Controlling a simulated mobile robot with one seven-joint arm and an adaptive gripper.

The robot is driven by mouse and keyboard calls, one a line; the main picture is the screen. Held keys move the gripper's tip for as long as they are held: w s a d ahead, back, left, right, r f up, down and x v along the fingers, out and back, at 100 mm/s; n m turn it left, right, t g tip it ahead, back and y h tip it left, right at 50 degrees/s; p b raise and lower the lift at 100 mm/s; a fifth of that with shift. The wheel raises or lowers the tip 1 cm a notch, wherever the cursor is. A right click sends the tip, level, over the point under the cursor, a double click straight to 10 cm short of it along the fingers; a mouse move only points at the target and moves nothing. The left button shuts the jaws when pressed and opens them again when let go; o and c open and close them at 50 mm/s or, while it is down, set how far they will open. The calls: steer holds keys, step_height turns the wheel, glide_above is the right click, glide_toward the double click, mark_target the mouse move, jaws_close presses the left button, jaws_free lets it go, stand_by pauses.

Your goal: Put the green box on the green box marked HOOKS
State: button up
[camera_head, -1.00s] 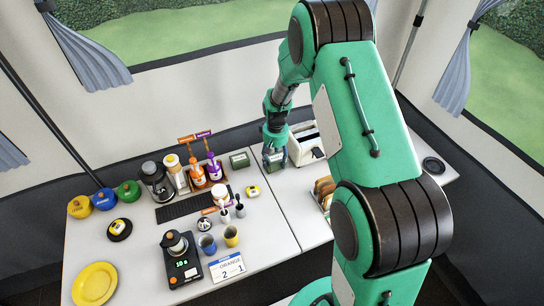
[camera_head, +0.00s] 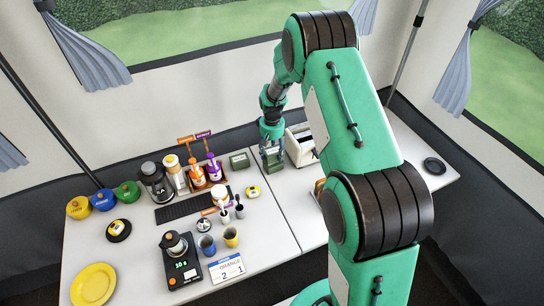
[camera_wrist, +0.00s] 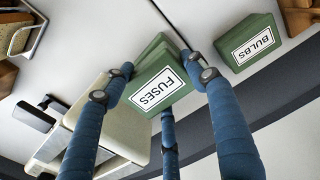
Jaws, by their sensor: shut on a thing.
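My gripper (camera_head: 272,155) is shut on a green box marked FUSES (camera_wrist: 157,88), with its blue fingers around the box in the wrist view. The box also shows below my gripper in the head view (camera_head: 273,163), beside the toaster. I cannot tell whether it touches the table or something beneath it. Another green box, marked BULBS (camera_wrist: 252,42), lies on the table, apart from my gripper. In the head view a green box (camera_head: 240,160) sits to the left of my gripper; its label is too small to read. No HOOKS label is readable in either view.
A cream toaster (camera_head: 300,145) stands just right of my gripper. Some white table surface (camera_head: 270,210) in front is clear.

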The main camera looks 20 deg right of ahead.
mark_target(272, 151)
steer(key=shift+f, duration=1.15)
steer(key=shift+f, duration=0.15)
steer(key=o, duration=1.2)
steer(key=shift+o, duration=0.2)
step_height(272, 151, up, 12)
steer(key=shift+r+p, duration=0.15)
steer(key=shift+p, duration=0.5)
steer(key=shift+r, duration=0.1)
